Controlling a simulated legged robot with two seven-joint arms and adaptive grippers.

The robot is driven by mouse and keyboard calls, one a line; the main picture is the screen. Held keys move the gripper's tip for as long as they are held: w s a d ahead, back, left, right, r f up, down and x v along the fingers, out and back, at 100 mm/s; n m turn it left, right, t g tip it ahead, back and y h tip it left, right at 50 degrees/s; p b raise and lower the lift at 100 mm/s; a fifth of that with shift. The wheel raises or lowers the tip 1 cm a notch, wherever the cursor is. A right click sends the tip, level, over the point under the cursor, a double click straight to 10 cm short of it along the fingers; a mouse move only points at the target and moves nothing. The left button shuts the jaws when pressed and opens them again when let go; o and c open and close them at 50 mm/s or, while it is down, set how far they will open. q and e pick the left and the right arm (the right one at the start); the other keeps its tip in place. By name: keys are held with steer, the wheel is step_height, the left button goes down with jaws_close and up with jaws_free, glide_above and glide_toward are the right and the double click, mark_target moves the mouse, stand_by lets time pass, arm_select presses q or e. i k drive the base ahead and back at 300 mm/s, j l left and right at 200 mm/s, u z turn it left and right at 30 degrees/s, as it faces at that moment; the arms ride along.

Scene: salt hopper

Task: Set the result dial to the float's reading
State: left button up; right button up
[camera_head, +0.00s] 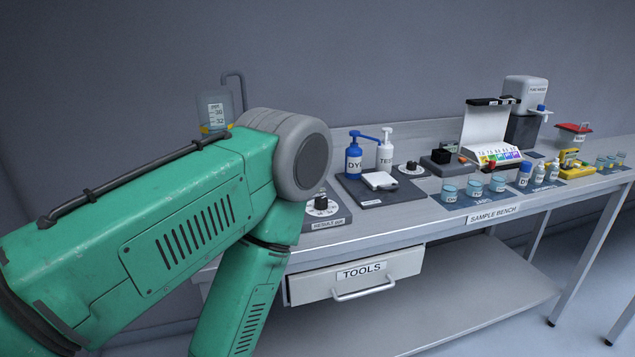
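The result dial (321,205) is a round white face with a dark knob on a labelled base at the bench's left part, just right of my arm. The small print on its face is too small to read. A clear cylinder with a white scale (217,114) stands behind my arm at the upper left. The numbers 36 and 32 show on the scale, but its lower part is hidden and I cannot make out the float. My green left arm comes in from the left and bends down in front of the bench. Neither gripper is in view.
Blue and white pump bottles (353,159) stand on a dark tray right of the dial. A colour chart (490,150), beakers (450,193) and a grey dispenser (524,120) fill the right side.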

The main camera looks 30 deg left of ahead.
mark_target(320, 201)
steer(key=u, duration=1.35)
